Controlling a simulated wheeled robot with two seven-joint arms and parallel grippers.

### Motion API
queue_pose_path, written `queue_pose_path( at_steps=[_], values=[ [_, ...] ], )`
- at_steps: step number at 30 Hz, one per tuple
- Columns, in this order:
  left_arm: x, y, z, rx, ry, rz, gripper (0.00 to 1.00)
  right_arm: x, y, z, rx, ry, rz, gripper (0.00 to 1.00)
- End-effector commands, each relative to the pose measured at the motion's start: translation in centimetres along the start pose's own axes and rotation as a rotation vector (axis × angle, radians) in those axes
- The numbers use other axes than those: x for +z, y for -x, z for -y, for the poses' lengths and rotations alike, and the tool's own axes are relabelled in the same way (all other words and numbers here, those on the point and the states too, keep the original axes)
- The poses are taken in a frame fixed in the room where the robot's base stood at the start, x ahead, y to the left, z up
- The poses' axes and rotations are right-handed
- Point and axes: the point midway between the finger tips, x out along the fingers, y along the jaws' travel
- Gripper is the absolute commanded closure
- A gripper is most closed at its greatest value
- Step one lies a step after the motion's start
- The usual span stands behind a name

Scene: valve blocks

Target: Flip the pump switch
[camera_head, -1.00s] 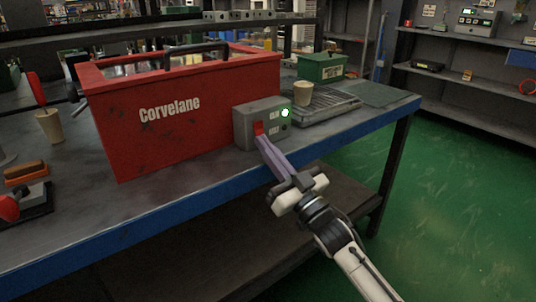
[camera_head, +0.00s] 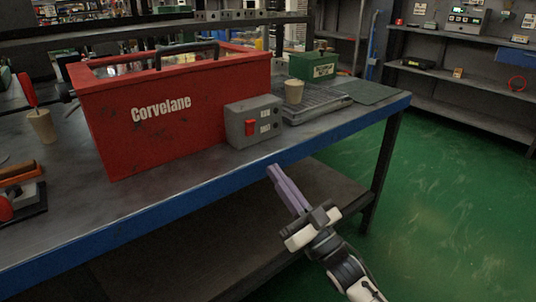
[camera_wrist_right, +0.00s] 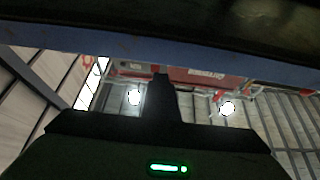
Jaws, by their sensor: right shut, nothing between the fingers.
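The pump switch is a red rocker (camera_head: 250,128) on the front of a grey box (camera_head: 262,108). The box stands on the bench against the red Corvelane tank (camera_head: 165,112). No green lamp glows on the box. My right gripper (camera_head: 271,170) is shut and empty, in front of the bench's blue edge, below and to the right of the switch, apart from it. In the right wrist view the shut fingers (camera_wrist_right: 161,82) show dark below a blue edge. The switch cannot be made out there. My left gripper is not in view.
Another cup (camera_head: 41,126) stands left of the tank. Open green floor (camera_head: 440,200) lies to the right.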

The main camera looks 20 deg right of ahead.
Motion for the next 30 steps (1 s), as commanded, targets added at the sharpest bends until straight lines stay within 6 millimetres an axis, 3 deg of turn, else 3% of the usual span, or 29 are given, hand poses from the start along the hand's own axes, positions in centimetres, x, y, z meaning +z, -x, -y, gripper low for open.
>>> queue_pose_path(
  at_steps=[3,9,25,30],
  values=[
    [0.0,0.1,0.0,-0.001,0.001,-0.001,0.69,0.6,2.1,0.0,0.0,0.0,0.002,1.0],
    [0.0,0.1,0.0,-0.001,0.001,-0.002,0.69,1.1,3.8,0.0,-0.001,0.002,-0.001,1.0],
    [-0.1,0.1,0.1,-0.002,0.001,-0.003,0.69,1.1,3.9,0.0,0.0,0.001,-0.002,1.0],
    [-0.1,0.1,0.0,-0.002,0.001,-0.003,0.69,2.6,4.6,0.1,0.04,0.001,0.093,1.0]
  ],
)
